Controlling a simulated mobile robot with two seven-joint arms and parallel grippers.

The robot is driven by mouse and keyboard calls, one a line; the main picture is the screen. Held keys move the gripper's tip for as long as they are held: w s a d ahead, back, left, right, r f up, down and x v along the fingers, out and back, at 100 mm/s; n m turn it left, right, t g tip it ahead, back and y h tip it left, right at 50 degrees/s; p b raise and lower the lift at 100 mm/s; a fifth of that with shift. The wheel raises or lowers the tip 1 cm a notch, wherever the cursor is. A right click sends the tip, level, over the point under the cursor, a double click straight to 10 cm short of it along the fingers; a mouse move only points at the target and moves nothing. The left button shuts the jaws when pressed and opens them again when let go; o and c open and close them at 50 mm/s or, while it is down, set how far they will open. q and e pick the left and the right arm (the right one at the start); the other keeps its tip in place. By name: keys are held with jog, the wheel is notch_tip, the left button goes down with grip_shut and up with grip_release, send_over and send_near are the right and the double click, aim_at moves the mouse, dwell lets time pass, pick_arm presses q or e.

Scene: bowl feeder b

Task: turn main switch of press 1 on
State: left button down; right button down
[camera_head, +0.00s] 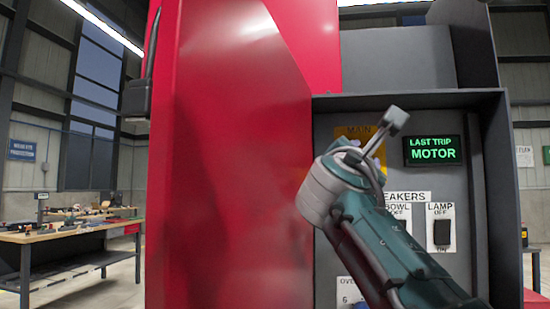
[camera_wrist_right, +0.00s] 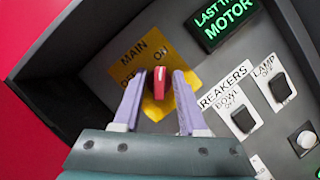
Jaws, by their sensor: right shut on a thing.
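The main switch has a red knob (camera_wrist_right: 158,82) on a yellow plate (camera_wrist_right: 154,108) marked MAIN, ON and OFF. My right gripper (camera_wrist_right: 159,88) is shut on the red knob, one pale finger on each side. In the wrist view the knob's upper end lies just below the word ON. Its lower part is partly hidden, so its exact setting is hard to read. In the head view my right gripper (camera_head: 350,148) reaches to the yellow plate (camera_head: 377,150), and the knob is hidden behind it. My left gripper is not in view.
The grey panel sits recessed in a dark frame (camera_head: 493,180). A green display (camera_head: 433,150) reads LAST TRIP MOTOR. Below it are breakers, with a black lamp switch (camera_head: 442,232). A large red housing (camera_head: 230,170) stands left of the panel. A workbench (camera_head: 70,236) is far left.

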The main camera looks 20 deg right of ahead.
jog(key=c, duration=0.8)
grip_release()
jog(key=shift+c, duration=0.2)
